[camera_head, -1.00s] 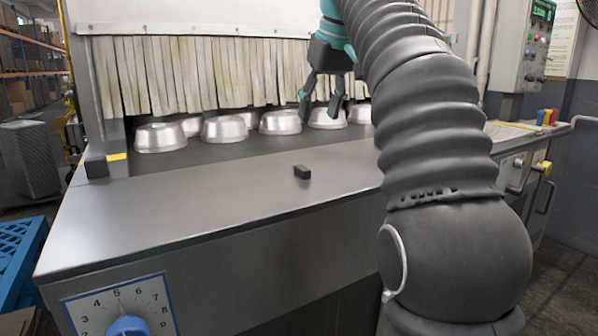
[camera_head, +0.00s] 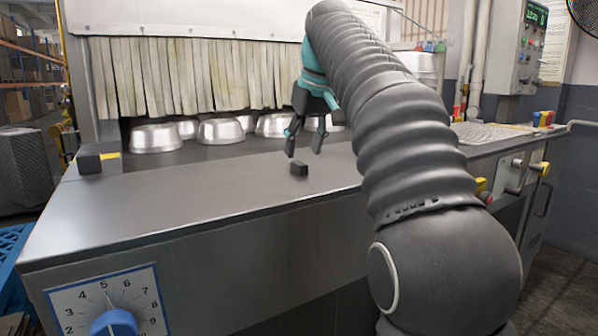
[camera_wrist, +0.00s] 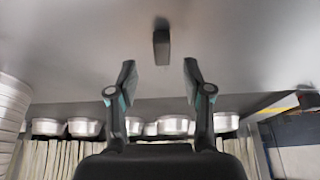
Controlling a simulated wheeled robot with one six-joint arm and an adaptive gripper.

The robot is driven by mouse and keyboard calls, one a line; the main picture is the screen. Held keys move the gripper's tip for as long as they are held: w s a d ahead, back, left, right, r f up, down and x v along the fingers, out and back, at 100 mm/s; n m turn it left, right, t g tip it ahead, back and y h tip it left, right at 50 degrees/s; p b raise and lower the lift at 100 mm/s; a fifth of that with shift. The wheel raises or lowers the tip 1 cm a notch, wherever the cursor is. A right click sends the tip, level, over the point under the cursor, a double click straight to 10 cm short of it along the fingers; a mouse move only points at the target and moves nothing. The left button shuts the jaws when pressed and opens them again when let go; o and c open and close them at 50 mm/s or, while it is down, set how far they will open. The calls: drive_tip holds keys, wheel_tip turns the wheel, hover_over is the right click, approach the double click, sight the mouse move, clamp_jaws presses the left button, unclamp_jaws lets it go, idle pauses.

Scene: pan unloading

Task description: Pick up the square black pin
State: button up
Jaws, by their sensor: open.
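The square black pin (camera_head: 298,168) is a small dark block lying on the bare grey metal counter (camera_head: 200,197). In the wrist view the pin (camera_wrist: 161,46) shows at top centre, ahead of the fingertips and lined up with the gap between them. My gripper (camera_head: 303,154) is open and empty, above the counter close to the pin in the head view. In the wrist view my gripper (camera_wrist: 157,77) has its two fingers spread apart, with nothing between them. The pin is apart from both fingers.
Several silver pans (camera_head: 155,138) stand in a row behind the counter under a strip curtain (camera_head: 190,75). A stack of pans (camera_head: 420,66) stands at the back right. A small black block (camera_head: 89,160) sits at the counter's left edge. The counter around the pin is clear.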

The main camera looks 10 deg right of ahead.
sight(298, 162)
drive_tip(key=b+x, duration=0.1)
drive_tip(key=x, duration=0.2)
drive_tip(key=shift+w+a+f, duration=0.15)
drive_tip(key=shift+a+f, duration=0.05)
drive_tip(key=shift+f, duration=0.15)
clamp_jaws()
drive_tip(key=shift+r, duration=0.15)
